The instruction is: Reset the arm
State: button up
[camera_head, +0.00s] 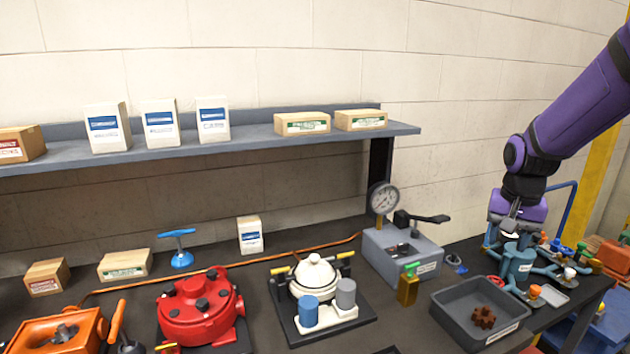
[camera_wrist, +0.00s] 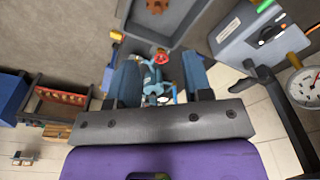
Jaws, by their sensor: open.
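My purple arm (camera_head: 580,95) reaches in from the upper right in the head view. My gripper (camera_head: 510,228) points down over the right end of the bench, above a blue piped device (camera_head: 518,262). In the wrist view my gripper (camera_wrist: 160,75) is open, its two dark fingers apart. The blue device with a red handwheel (camera_wrist: 161,55) shows beyond and between the fingers. Nothing is visibly held. The gap between fingertips and device is hard to judge.
A grey tray (camera_head: 452,312) with a brown part (camera_head: 484,317) stands left of my gripper. A grey gauge box (camera_head: 385,252), white-domed unit (camera_head: 316,275) and red motor (camera_head: 197,308) stand further left. A shelf (camera_head: 260,132) holds several boxes. Free air lies above the bench.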

jog(key=s+a+r+n+t, duration=0.2)
jog(key=s+a+r, duration=0.3)
jog(key=s, duration=0.6)
jog(key=s+a+r+n+t, duration=0.2)
jog(key=s+a+r+n, duration=0.2)
jog(key=s+r, duration=0.4)
jog(key=shift+s+a+r+n+y, duration=0.15)
jog(key=shift+s+a+n+y, duration=0.2)
jog(key=shift+s, duration=1.7)
